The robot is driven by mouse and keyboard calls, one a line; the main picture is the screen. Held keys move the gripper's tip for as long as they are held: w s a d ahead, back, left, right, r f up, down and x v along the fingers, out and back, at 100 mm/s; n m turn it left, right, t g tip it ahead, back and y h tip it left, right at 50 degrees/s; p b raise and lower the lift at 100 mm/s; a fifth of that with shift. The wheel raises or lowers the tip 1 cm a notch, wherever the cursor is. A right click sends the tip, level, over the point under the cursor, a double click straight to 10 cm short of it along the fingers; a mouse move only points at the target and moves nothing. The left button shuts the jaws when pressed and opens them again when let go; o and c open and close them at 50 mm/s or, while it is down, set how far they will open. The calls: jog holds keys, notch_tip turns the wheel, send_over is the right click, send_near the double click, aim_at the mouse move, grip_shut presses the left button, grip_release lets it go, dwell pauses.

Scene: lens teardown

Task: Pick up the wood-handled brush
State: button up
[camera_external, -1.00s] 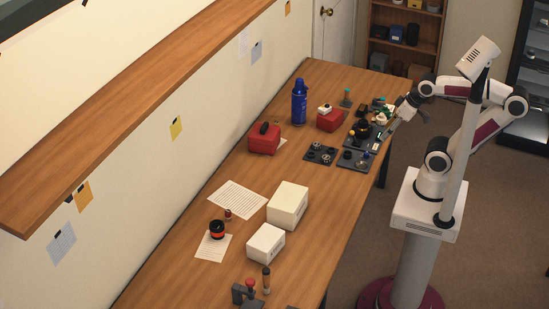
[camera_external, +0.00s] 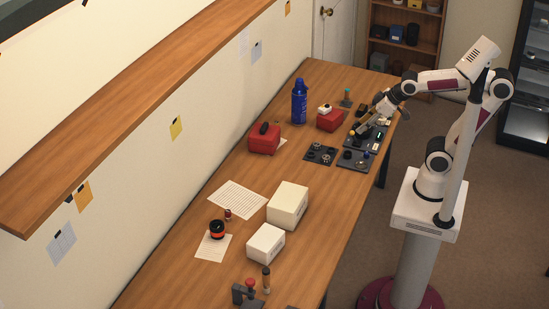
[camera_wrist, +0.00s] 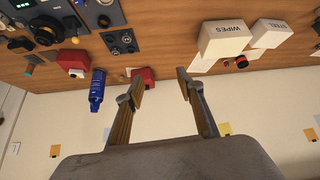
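The wood-handled brush cannot be picked out with certainty. A small upright brown item with a dark top (camera_external: 266,280), which may be the brush, stands at the near end of the table in the external view. I cannot make it out in the wrist view. My gripper (camera_external: 364,127) is over the far end of the table, above the dark trays and far from that item. In the wrist view my gripper (camera_wrist: 160,81) is open, its two fingers apart with nothing between them.
A blue spray can (camera_external: 299,103) and two red boxes, one here (camera_external: 264,141), stand near dark parts trays (camera_external: 320,154). White boxes (camera_external: 288,205) stand mid-table, and the wipes box (camera_wrist: 224,38) shows in the wrist view. A grey stand (camera_external: 243,294) is beside the brown item.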

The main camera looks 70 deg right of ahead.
aim_at(269, 270)
jog(key=w+a+f+n+t+y, duration=0.25)
jog(key=w+a+n+y, duration=0.2)
jog(key=w+a, duration=1.55)
jog(key=a+f+n+y, duration=0.2)
jog(key=a+f+y, duration=0.1)
jog(key=a, duration=0.7)
jog(key=s+a+f+n+g+y, duration=0.1)
jog(key=a+f+n+y, duration=0.1)
jog(key=a+f, duration=0.4)
jog(key=s+a+f+n+y, duration=0.1)
jog(key=a+f+y, duration=0.3)
jog(key=a, duration=1.1)
jog(key=shift+s+a+f+n, duration=0.1)
jog(key=shift+s+f+n, duration=0.1)
jog(key=shift+n, duration=0.65)
jog(key=s+a+f+n+g+y, duration=0.1)
jog(key=s+a+f+g+y, duration=0.2)
jog(key=s+a+f, duration=0.2)
jog(key=s+a, duration=0.1)
jog(key=s, duration=0.1)
jog(key=shift+s+a+f+n, duration=0.15)
jog(key=shift+s+f+n, duration=0.15)
jog(key=shift+n, duration=0.1)
jog(key=shift+x, duration=1.35)
